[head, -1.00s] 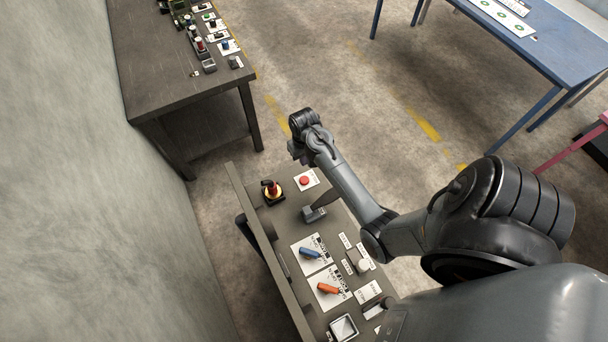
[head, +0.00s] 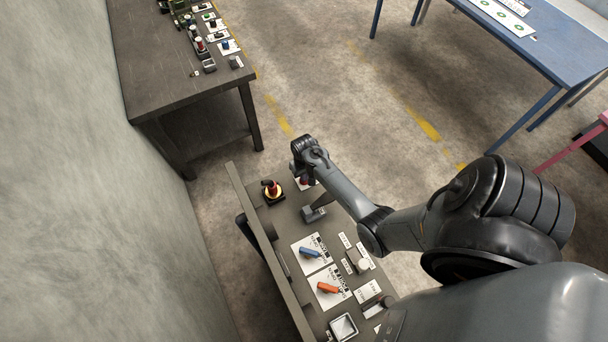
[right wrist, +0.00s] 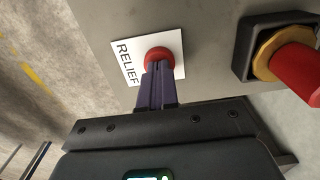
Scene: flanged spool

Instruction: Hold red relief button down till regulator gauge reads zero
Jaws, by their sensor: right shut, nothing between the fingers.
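The red relief button (right wrist: 158,53) sits on a white plate marked RELIEF (right wrist: 127,62) in the right wrist view. My right gripper (right wrist: 156,68) is shut and empty, its purple fingertips together over the near part of the button. They overlap it in the picture; I cannot tell whether they touch or press it. In the head view the right wrist hangs above the button and hides most of it. No gauge dial can be read in these frames. My left gripper is not in view.
A red and yellow knob (head: 271,191) on a dark base stands close beside the button. A grey block (head: 313,214), a blue handle (head: 310,253) and an orange handle (head: 328,288) lie farther along the grey bench. A dark table (head: 175,75) stands beyond.

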